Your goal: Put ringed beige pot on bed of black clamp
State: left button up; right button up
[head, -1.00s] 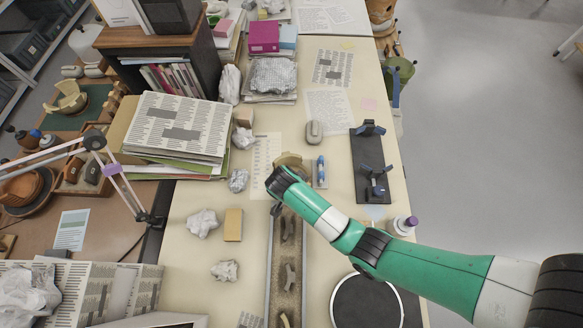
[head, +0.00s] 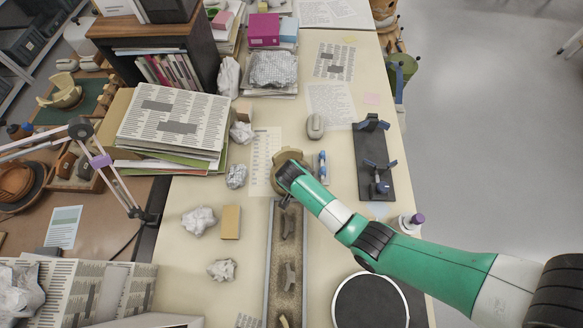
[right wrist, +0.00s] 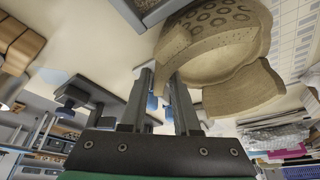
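The ringed beige pot (head: 306,181) is at the middle of the cream table, partly hidden by my right gripper in the head view. The right wrist view shows the pot (right wrist: 225,45) close up, with ring marks on its wall. My right gripper (right wrist: 162,75) has its two fingers on either side of the pot's wall, which seems to fill the narrow gap between them. The black clamp (head: 373,150) is right of the pot, a dark flat base with blue-tipped posts; its bed looks empty. My left gripper is not in view.
A blue tube (head: 322,166) lies between pot and clamp. A grey mouse-like object (head: 315,126) sits behind it. A long tray (head: 270,270) with sherds lies in front of the pot. A white-topped bottle (head: 411,223) and a round turntable (head: 369,303) stand front right.

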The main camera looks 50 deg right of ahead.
grip_shut()
dwell(1.1)
